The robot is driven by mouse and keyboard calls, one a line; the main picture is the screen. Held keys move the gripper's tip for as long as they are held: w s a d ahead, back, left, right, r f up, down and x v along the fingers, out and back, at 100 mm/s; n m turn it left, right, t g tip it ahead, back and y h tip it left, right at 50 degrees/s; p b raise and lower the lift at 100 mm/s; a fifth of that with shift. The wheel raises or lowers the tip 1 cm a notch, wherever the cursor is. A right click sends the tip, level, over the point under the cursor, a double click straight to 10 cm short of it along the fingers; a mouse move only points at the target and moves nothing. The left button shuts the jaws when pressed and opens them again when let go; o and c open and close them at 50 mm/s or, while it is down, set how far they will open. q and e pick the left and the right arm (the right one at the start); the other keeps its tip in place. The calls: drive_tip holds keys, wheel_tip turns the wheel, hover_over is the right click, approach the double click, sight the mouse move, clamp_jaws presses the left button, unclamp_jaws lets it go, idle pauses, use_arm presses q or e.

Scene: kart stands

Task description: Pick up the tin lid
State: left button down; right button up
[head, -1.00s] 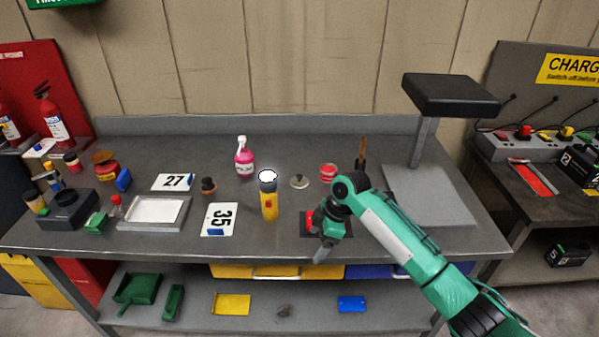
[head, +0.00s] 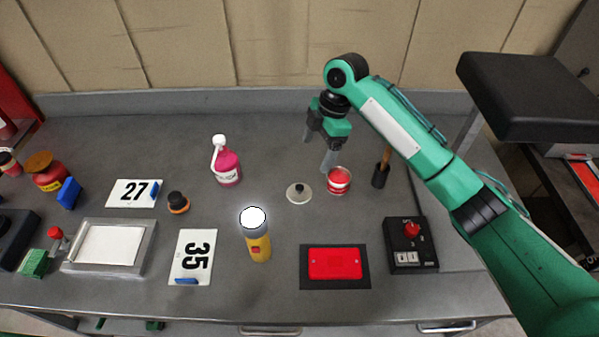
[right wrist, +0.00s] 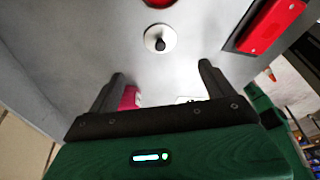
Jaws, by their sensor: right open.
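The tin lid (head: 299,193) is a pale round disc with a dark knob, lying flat on the grey bench. It also shows in the right wrist view (right wrist: 160,39), beyond the fingertips. The red tin (head: 339,181) stands just right of the lid; only its edge shows in the right wrist view (right wrist: 160,2). My right gripper (head: 318,152) is open and empty, raised above the bench behind the lid and tin. Its two fingers are spread apart in the right wrist view (right wrist: 161,72). My left gripper is not in view.
A pink bottle (head: 227,164) stands left of the lid and a yellow torch (head: 257,241) in front of it. A brush in a dark holder (head: 380,175) stands right of the tin. A red case on a dark mat (head: 335,264) lies in front. Bench around the lid is clear.

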drive_tip(key=p, duration=0.2)
hover_over(301, 186)
drive_tip(key=d, duration=0.2)
drive_tip(key=f, duration=0.7)
drive_tip(key=shift+w+f, duration=0.15)
drive_tip(key=shift+w, duration=0.15)
drive_tip(key=shift+a+f, duration=0.2)
drive_tip(key=shift+f, duration=0.25)
drive_tip(key=p+x, duration=0.2)
drive_tip(key=x, duration=0.2)
drive_tip(key=shift+s+a+f, duration=0.1)
drive_tip(key=shift+a+f, duration=0.1)
drive_tip(key=shift+f, duration=0.25)
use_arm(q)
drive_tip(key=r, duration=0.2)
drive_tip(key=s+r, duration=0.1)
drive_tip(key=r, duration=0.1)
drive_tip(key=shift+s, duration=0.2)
use_arm(e)
drive_tip(key=c, duration=1)
